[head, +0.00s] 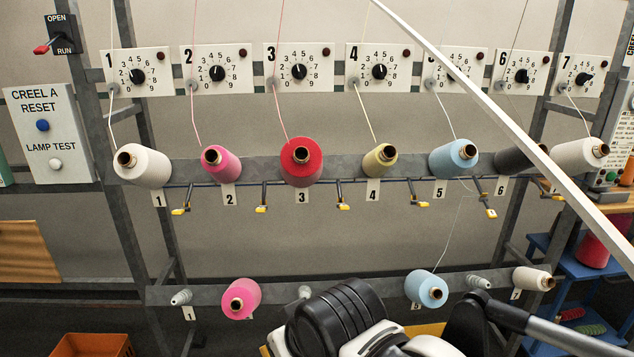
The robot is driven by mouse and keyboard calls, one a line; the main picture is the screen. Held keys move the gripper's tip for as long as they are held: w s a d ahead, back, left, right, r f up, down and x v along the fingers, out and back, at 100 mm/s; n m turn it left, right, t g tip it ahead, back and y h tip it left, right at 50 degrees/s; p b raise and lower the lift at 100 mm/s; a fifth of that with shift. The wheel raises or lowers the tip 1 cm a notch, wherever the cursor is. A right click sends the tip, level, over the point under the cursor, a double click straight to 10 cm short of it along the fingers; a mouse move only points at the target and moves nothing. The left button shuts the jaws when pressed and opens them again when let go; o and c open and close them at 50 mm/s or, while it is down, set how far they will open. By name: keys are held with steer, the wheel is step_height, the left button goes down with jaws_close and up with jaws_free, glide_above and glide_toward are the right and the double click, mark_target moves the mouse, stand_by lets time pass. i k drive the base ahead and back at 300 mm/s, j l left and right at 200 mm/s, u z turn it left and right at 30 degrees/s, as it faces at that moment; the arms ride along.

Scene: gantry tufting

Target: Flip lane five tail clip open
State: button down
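The lane five tail clip (490,211) is a small dark lever with a yellow tip. It hangs from the blue rail to the right of the number 5 tag (440,188), below the upper light blue cone (454,158). It is too small to tell for sure whether it is open or shut. A thin pale thread rises from the lower light blue cone (426,291) towards this clip, and another strand shows under the upper blue cone. Black and white parts of my arm fill the bottom centre. My gripper's fingers do not show.
Similar clips hang along the rail, such as lane four's (422,203) and lane six's (551,194). A white diagonal bar (500,118) crosses the view in front of the right lanes. Numbered dial plates (380,72) line the top. An orange crate (92,345) sits bottom left.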

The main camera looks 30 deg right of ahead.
mark_target(490, 213)
steer(key=k+z, duration=0.1)
steer(key=z, duration=1.9)
